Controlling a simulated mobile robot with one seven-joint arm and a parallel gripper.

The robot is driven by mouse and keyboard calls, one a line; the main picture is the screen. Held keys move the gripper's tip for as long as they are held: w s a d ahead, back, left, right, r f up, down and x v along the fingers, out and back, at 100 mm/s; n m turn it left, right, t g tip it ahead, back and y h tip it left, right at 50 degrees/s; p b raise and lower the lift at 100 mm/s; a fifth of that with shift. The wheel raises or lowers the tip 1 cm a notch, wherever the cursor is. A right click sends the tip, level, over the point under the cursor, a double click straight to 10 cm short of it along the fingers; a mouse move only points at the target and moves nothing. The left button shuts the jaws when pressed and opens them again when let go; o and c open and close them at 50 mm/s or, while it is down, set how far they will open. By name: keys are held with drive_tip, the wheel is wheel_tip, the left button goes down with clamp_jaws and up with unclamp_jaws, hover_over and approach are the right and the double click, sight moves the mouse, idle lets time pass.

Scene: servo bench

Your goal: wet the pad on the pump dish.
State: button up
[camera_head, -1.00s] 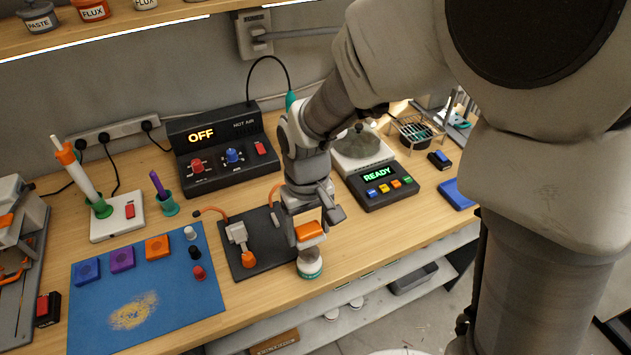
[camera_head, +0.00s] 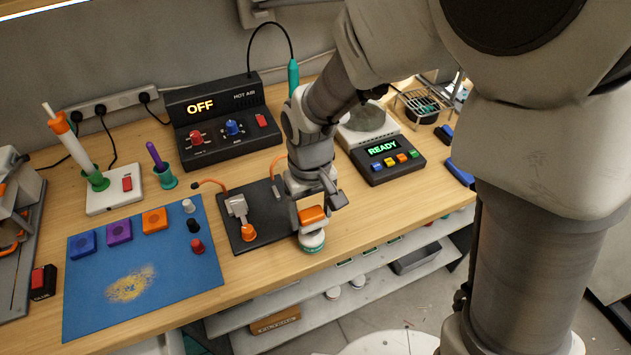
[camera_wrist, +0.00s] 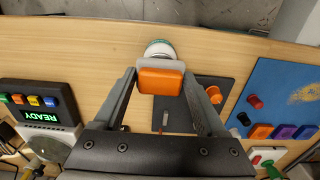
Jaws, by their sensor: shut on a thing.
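The pad is an orange block (camera_head: 313,215) with a pale plate along one side. My gripper (camera_wrist: 161,88) is shut on it, one finger at each side, as the wrist view (camera_wrist: 161,82) shows. The pump dish (camera_head: 312,242) is a small round white dish with a green band, near the front edge of the bench. The block is right above the dish in the head view. The dish also shows just beyond the block in the wrist view (camera_wrist: 159,47), partly hidden by it. I cannot tell whether the block touches the dish.
A black mat (camera_head: 264,206) with a grey and orange cabled tool lies left of the dish. A blue mat (camera_head: 180,280) with coloured blocks lies farther left. The hot-air station (camera_head: 220,135) and the READY device (camera_head: 372,170) stand behind. Bare wood is right of the dish.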

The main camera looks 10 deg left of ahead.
sight(312, 212)
drive_tip(key=shift+f+b, duration=0.75)
drive_tip(key=shift+f, duration=0.2)
idle(0.8)
drive_tip(key=shift+r, duration=0.15)
idle(0.4)
wheel_tip(312, 212, up, 7)
drive_tip(key=p, duration=0.5)
drive_tip(key=shift+p, duration=0.3)
drive_tip(key=shift+w, duration=0.1)
idle(0.5)
